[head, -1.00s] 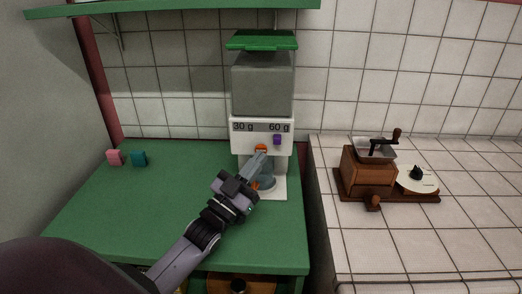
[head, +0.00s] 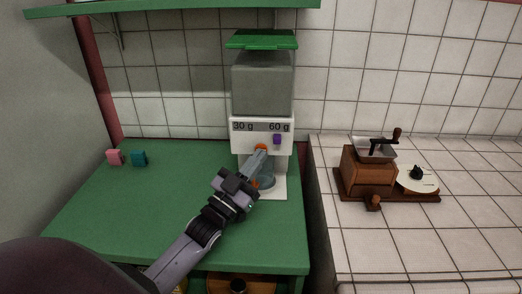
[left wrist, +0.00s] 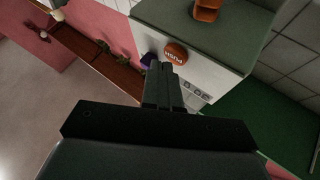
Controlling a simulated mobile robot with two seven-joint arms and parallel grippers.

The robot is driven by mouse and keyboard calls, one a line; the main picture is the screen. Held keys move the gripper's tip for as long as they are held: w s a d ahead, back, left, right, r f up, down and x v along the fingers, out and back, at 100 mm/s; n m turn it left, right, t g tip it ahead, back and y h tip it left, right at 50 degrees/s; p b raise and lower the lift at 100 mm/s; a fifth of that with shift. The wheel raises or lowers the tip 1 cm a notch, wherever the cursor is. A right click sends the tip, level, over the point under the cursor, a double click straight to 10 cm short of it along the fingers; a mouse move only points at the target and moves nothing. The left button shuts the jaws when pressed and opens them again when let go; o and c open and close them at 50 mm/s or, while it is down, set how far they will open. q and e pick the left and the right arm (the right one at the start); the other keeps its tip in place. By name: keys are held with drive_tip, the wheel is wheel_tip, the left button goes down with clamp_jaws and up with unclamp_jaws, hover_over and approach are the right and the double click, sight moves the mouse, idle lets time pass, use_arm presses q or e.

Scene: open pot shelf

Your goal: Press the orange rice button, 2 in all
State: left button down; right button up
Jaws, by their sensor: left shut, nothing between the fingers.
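The rice dispenser (head: 262,85) stands at the back of the green table, with a green lid, a clear bin and a white front marked 30 g and 60 g. The orange button (head: 261,147) is on its front below the labels, and a purple button (head: 277,140) is right of it. My left gripper (head: 259,154) is shut and empty, its tips at the orange button. In the left wrist view the tips overlap the edge of the orange button (left wrist: 176,52); I cannot tell whether they touch it. My right gripper is not in view.
A wooden grinder (head: 368,172) and a pale dish (head: 416,180) stand on the tiled counter. The table's left half is mostly clear.

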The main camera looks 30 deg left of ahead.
use_arm(q)
drive_tip(key=shift+w+a, duration=0.2)
drive_tip(key=shift+w, duration=0.2)
idle(0.7)
drive_tip(key=shift+s, duration=0.1)
drive_tip(key=shift+s+d+p, duration=0.35)
drive_tip(key=shift+s+d, duration=0.05)
drive_tip(key=shift+s, duration=0.2)
drive_tip(key=s+d, duration=0.1)
drive_tip(key=s+p, duration=0.1)
drive_tip(key=s, duration=0.1)
drive_tip(key=s+d+p, duration=0.1)
drive_tip(key=shift+s+d, duration=0.15)
drive_tip(key=shift+d, duration=0.15)
idle(2.7)
